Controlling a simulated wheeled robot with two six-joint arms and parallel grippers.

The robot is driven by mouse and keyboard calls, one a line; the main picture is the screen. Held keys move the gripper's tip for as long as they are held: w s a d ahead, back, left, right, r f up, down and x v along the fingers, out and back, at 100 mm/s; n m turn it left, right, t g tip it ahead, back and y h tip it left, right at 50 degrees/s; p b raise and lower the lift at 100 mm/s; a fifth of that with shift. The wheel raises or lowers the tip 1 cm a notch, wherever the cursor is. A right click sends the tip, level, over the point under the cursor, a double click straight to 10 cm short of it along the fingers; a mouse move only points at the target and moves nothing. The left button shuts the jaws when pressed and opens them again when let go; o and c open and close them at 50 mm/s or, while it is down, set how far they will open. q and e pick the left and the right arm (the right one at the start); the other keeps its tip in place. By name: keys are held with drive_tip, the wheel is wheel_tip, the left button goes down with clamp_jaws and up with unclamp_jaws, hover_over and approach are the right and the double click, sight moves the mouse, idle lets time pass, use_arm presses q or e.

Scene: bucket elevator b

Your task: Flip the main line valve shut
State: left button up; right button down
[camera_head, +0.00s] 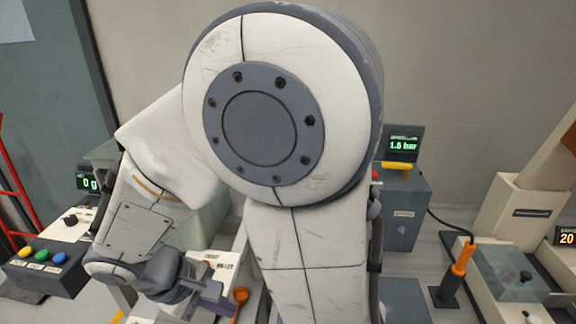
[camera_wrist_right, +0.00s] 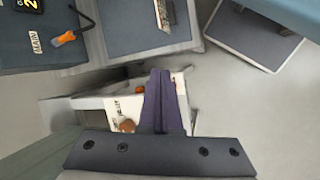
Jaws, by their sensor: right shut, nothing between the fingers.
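My right gripper (camera_head: 212,300) is low at left of centre in the head view, beside a white panel (camera_head: 222,262) with small dark lettering and an orange knob (camera_head: 240,296). In the right wrist view its dark fingers (camera_wrist_right: 160,74) are together with nothing between them. I cannot tell which part is the main line valve. My left gripper is not in view.
My own arm covers the middle of the head view. A grey box (camera_head: 405,215) with a "1.6 bar" display stands behind it. An orange-handled tool (camera_head: 463,258) stands upright at right. Coloured buttons (camera_head: 42,255) are at far left. Grey floor (camera_wrist_right: 235,90) is clear right of the fingers.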

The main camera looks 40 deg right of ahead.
drive_tip(key=w+d+r+m+h+p, duration=0.2)
drive_tip(key=w+d+h, duration=0.4)
drive_tip(key=d, duration=0.7)
drive_tip(key=w+d+r+m+h+p, duration=0.2)
drive_tip(key=w+d+h, duration=0.4)
drive_tip(key=w+d, duration=0.3)
drive_tip(key=d+r, duration=0.1)
drive_tip(key=d, duration=0.3)
drive_tip(key=shift+r+h, duration=0.35)
drive_tip(key=shift+h, duration=0.05)
drive_tip(key=shift+w, duration=0.1)
drive_tip(key=d+p, duration=0.4)
drive_tip(key=d, duration=0.6)
drive_tip(key=shift+s+p, duration=0.3)
drive_tip(key=shift+p, duration=0.1)
